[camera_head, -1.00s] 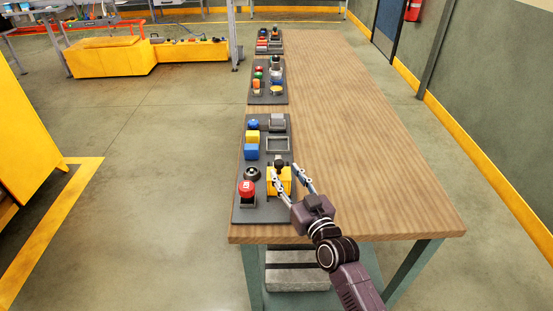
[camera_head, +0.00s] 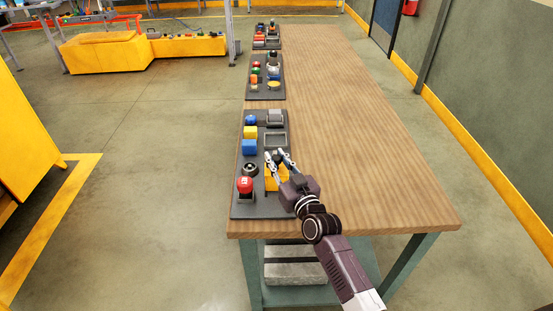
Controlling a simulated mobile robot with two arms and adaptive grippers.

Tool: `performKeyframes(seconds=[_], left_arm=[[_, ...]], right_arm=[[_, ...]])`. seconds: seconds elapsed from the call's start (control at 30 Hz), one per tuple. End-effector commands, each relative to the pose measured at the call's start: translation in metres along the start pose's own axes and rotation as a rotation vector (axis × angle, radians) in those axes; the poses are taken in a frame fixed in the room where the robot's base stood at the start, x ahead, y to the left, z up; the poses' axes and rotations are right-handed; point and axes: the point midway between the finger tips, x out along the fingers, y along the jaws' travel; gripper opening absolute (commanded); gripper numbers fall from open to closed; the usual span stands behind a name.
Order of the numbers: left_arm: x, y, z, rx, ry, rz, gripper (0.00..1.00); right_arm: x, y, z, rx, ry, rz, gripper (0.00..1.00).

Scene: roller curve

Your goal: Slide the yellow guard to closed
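A yellow block-like part (camera_head: 272,184), which looks like the yellow guard, sits on the near right of the closest dark panel (camera_head: 262,210). My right gripper (camera_head: 275,155) reaches over it from the lower right and partly covers it. Its two fingers point away from me, with their tips just beyond the yellow part and a small gap between them. The black knob at the yellow part's far side is hidden by the fingers. I cannot tell if the fingers grip anything. My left gripper is not in view.
More panels stand farther back. The wooden table (camera_head: 370,150) is bare to the right.

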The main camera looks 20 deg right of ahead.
Motion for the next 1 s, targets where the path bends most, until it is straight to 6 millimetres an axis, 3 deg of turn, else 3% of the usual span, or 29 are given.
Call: performKeyframes(seconds=[0.17,0.47,1.0], left_arm=[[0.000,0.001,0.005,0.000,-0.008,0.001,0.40],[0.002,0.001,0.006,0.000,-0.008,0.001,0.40],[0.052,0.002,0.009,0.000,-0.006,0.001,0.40]], right_arm=[[0.000,0.000,0.000,0.000,0.000,0.001,0.00],[0.002,0.001,0.001,-0.001,0.001,0.001,0.00],[0.080,0.033,0.003,-0.002,0.003,-0.001,0.00]])
